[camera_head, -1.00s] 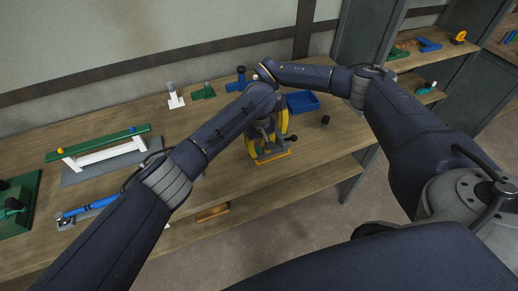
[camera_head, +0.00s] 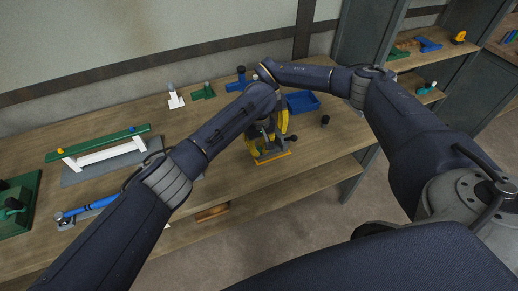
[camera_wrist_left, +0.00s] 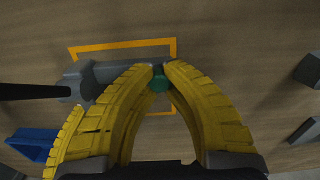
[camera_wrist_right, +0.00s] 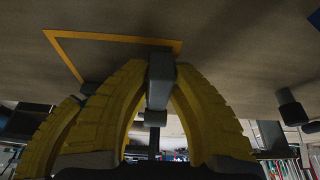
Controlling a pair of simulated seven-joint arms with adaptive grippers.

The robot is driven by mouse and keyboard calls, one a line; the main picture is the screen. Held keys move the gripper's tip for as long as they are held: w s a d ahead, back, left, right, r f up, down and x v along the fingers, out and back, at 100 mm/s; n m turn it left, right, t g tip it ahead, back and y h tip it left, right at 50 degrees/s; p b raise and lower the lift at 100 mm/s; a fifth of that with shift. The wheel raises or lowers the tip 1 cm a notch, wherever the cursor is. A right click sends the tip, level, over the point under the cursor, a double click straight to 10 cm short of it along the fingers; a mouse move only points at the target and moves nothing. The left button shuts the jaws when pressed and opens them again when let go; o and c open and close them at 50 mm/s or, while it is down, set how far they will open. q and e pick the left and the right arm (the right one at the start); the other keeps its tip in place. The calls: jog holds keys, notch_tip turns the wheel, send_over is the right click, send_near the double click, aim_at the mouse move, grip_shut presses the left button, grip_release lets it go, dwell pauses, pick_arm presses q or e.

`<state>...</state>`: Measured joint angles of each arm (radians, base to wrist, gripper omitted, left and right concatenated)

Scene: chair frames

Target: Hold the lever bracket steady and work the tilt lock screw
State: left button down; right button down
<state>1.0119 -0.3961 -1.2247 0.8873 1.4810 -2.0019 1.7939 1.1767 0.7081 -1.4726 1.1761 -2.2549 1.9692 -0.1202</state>
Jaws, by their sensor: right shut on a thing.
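The grey lever bracket (camera_head: 272,154) stands inside an orange outline on the bench, with a dark lever sticking out; in the left wrist view its grey body (camera_wrist_left: 105,72) shows beside my fingers. A green round screw head (camera_wrist_left: 160,80) sits between the yellow fingertips of my left gripper (camera_wrist_left: 160,68); whether they press on it is unclear. My right gripper (camera_wrist_right: 162,70) is shut on a grey upright part of the bracket (camera_wrist_right: 160,85). In the head view my arms hide most of the bracket and the screw.
A blue tray (camera_head: 302,102) lies behind the bracket and a small dark knob (camera_head: 325,120) stands to its right. A white-and-green rail fixture (camera_head: 105,150) and a blue-handled tool (camera_head: 88,208) lie at left. The bench's front edge is close to the bracket.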

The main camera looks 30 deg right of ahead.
dwell(0.3)
pick_arm(q)
jog(key=c, duration=1.5)
grip_release()
